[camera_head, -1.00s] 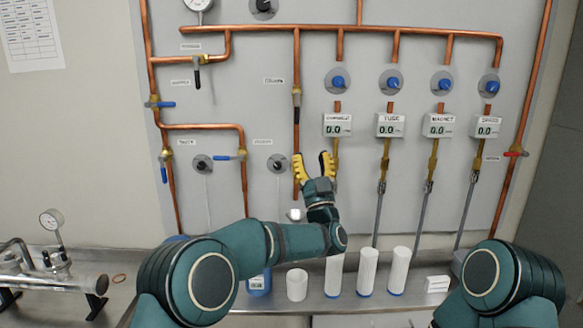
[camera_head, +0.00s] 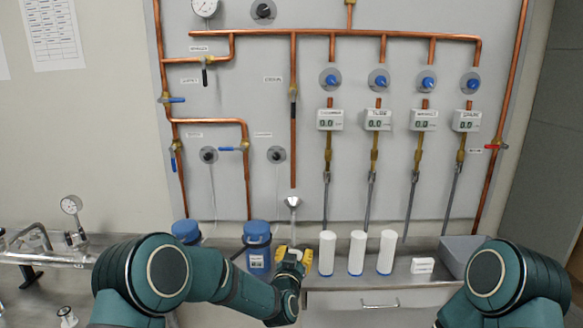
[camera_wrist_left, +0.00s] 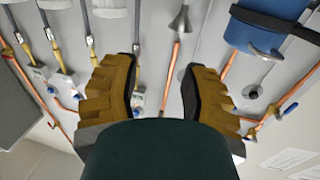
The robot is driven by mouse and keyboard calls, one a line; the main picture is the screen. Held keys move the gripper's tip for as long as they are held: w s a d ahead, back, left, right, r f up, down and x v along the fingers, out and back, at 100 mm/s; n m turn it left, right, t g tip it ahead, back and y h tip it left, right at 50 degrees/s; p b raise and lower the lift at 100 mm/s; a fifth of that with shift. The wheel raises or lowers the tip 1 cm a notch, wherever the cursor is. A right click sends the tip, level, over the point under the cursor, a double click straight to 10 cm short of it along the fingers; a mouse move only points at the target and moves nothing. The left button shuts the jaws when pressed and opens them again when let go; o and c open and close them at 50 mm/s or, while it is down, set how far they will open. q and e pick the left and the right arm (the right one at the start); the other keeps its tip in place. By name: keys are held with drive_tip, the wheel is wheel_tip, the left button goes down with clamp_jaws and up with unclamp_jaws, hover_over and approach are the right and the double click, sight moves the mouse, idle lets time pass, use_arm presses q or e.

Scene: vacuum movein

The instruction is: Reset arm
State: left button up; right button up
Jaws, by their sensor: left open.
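My left gripper (camera_head: 294,260) has yellow-brown padded fingers and is low, at the front of the metal bench, beside a white cylinder (camera_head: 327,254). Its dark green arm comes in from the left and is bent. In the left wrist view the left gripper (camera_wrist_left: 158,78) stands open, its two fingers apart with nothing between them. Behind the fingers are the pipe panel, a metal funnel tip and a blue container (camera_wrist_left: 275,25). Of my right arm only the upper link (camera_head: 502,285) shows at the lower right; its gripper is out of view.
Copper pipes with valves and gauges cover the wall panel (camera_head: 225,80). On the bench stand a blue bottle (camera_head: 257,246), another blue container (camera_head: 186,232), two more white cylinders, a small white box (camera_head: 423,266) and a grey bin (camera_head: 462,247). Metal equipment (camera_head: 45,255) is at the left.

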use_arm(q)
drive_tip(key=s+a+f+g, duration=0.4)
drive_tip(key=s+f, duration=0.2)
drive_tip(key=f, duration=0.5)
drive_tip(key=s+a+f+n+g, duration=0.1)
drive_tip(key=s+f+g, duration=0.3)
drive_tip(key=s, duration=0.6)
drive_tip(key=s+a+f+n+g, duration=0.2)
drive_tip(key=s+f, duration=0.4)
drive_tip(key=s, duration=0.5)
drive_tip(key=s+a+f+n+g, duration=0.1)
drive_tip(key=s+a+f+g, duration=0.3)
drive_tip(key=s, duration=0.7)
drive_tip(key=shift+f+g+h, duration=0.3)
drive_tip(key=shift+f+g, duration=0.1)
drive_tip(key=shift+g, duration=0.6)
